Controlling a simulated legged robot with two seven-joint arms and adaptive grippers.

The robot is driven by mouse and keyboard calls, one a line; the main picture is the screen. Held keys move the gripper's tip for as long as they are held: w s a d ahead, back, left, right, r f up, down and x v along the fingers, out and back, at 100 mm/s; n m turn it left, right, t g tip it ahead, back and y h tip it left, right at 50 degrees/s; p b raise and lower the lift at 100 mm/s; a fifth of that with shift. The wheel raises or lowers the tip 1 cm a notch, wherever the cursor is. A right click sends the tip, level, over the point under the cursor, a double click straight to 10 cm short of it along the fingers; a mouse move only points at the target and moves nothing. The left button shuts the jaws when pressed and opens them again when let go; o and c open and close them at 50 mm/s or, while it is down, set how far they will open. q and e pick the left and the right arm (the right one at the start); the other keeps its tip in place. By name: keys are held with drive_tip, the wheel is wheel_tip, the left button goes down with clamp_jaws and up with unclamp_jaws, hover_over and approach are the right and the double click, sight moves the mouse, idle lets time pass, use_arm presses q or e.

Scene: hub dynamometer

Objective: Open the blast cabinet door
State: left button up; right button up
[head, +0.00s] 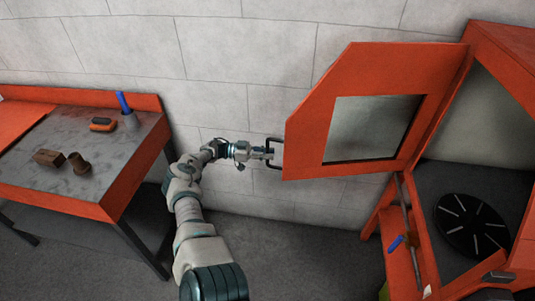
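The orange blast cabinet (500,50) stands at the right of the head view. Its orange door (300,125), with a grey window (370,128), is swung open to the left, and the dark inside shows. A black handle (274,141) sticks out at the door's left edge. My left gripper (270,153) is at this handle. The fingers overlap the handle and are too small to tell whether they are closed on it. My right gripper does not show.
A black slotted disc (472,226) lies inside the cabinet. A blue-handled tool (396,243) is at the cabinet's front ledge. At left, an orange workbench (60,195) bears small parts and an orange-black device (103,124). A block wall (230,55) stands behind.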

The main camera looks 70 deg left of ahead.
use_arm(q)
drive_tip(key=shift+o, duration=1)
drive_tip(key=shift+w+a, duration=0.1)
drive_tip(key=v, duration=0.7)
drive_tip(key=shift+a, duration=0.25)
drive_tip(key=shift+f, duration=0.2)
drive_tip(key=shift+s, duration=0.25)
